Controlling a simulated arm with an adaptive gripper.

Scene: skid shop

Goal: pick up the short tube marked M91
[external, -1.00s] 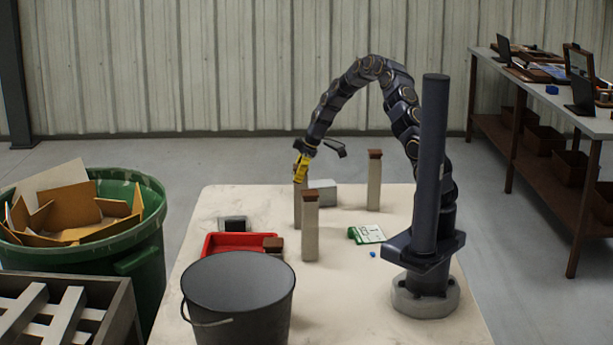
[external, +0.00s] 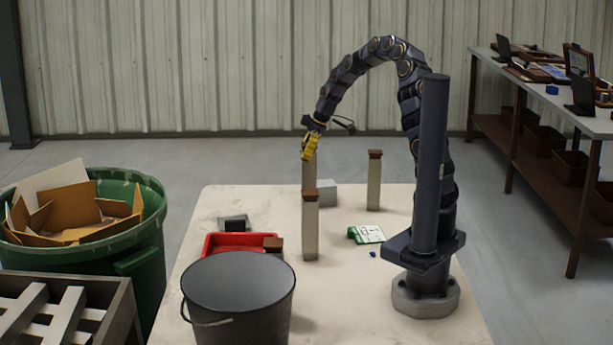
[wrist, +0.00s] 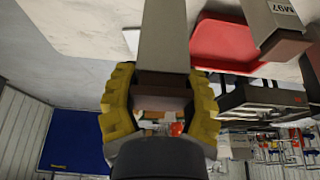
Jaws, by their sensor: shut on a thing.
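My gripper (external: 310,147) has yellow fingers shut on the brown-capped top of a grey tube (external: 309,174). In the wrist view my gripper (wrist: 160,105) has one finger on each side of the brown cap, and the held tube (wrist: 163,40) runs away from it. The held tube is upright; its lower end is hidden behind another capped tube (external: 310,228), and no marking shows on it. A third capped tube (external: 374,183) stands further right. In the wrist view a tube marked M97 (wrist: 272,22) is at upper right. I cannot read M91 anywhere.
A red tray (external: 213,242) and a dark bucket (external: 240,283) stand front left on the pale table (external: 350,300). A grey block (external: 327,193) sits behind the front tube. A green-and-white card (external: 369,234) and a small blue piece (external: 373,254) lie right of it.

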